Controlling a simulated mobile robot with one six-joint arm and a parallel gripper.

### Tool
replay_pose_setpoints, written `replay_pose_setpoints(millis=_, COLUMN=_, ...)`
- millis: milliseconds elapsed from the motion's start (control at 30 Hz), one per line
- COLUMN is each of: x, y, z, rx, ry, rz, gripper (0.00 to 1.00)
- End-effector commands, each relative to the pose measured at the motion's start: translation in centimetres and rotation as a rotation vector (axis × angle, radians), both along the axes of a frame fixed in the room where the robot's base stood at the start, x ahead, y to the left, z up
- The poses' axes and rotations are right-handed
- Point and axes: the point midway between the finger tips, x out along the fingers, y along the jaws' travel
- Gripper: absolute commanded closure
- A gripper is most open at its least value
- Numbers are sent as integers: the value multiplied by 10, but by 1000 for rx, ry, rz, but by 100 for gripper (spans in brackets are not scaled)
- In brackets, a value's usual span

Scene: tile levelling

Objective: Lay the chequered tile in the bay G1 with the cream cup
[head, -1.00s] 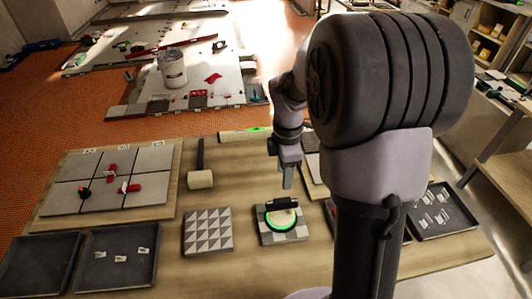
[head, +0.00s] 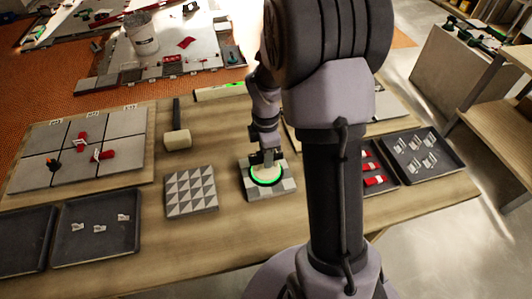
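The chequered tile (head: 289,184), with grey and pale squares, lies flat on the bench right of centre. The cream cup (head: 267,173), with a green rim and a black handle on top, stands on that tile. My gripper (head: 265,157) is down at the cup's handle. The fingers are small and dark against the handle, so I cannot tell whether they are closed on it. Bay labels stand along the back of the grey tiled board (head: 112,142) at the left, but they are too small to read for sure.
A tile with triangles (head: 191,190) lies left of the chequered one. A mallet (head: 177,139) lies behind it. Red wedges (head: 375,181) lie right of my arm. The front bench strip is clear.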

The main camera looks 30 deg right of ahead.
Motion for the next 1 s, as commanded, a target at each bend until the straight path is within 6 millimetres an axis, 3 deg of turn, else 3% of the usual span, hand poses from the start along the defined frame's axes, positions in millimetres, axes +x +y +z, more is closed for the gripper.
replay_pose_setpoints(millis=33, x=0, y=0, z=0, rx=0, ry=0, rz=0, gripper=80)
replay_pose_setpoints(millis=133, x=0, y=0, z=0, rx=0, ry=0, rz=0, gripper=100)
replay_pose_setpoints(millis=1000, x=0, y=0, z=0, rx=0, ry=0, rz=0, gripper=100)
